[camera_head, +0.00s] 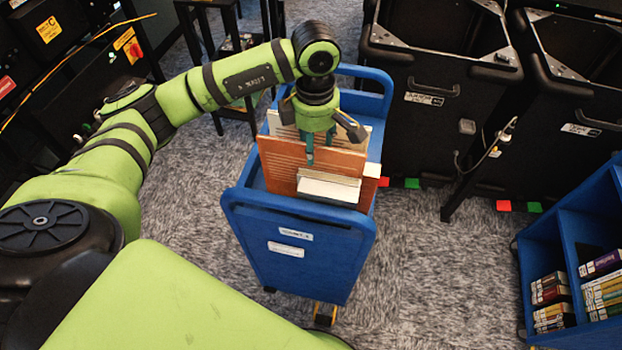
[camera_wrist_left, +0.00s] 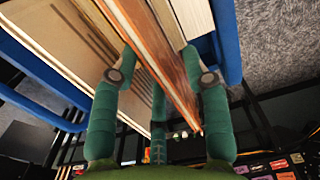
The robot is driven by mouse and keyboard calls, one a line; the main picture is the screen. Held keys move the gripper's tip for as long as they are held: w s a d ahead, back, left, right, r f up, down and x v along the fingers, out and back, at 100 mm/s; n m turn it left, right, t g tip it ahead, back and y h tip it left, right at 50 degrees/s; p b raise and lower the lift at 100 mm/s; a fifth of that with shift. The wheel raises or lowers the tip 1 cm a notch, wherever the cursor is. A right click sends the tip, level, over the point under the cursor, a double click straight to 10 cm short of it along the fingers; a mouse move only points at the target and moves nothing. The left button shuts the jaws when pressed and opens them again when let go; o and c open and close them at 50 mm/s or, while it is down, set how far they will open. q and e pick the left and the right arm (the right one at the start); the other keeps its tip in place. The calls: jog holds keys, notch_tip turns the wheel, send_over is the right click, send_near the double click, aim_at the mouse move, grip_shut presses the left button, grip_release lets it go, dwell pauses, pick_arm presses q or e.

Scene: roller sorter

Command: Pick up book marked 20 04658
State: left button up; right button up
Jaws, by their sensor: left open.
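My left gripper (camera_head: 319,132) is open above a blue book cart (camera_head: 297,222), with its fingers pointing down at the books. Under it stands an orange-brown book (camera_head: 341,163), upright in the row. In the left wrist view the open fingers (camera_wrist_left: 160,62) straddle the orange-brown book (camera_wrist_left: 153,45), and its edge runs between them. I cannot tell whether any finger touches it. No number is readable on any book, so I cannot tell which one is 20 04658. My right gripper is not in view.
A thick pale book (camera_head: 329,187) stands at the cart's near end. Black bins (camera_head: 430,110) stand right of the cart. A blue shelf (camera_head: 575,235) with several books is at the lower right. Carpet (camera_head: 425,260) lies clear between cart and shelf.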

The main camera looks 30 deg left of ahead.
aim_at(281, 158)
pick_arm(q)
jog(key=f, duration=0.1)
jog(key=f+p, duration=0.1)
jog(key=f, duration=0.1)
jog(key=f+p, duration=0.1)
jog(key=shift+a+f, duration=0.35)
jog(key=shift+a, duration=0.05)
grip_shut()
jog(key=shift+w, duration=0.1)
jog(key=shift+r, duration=0.15)
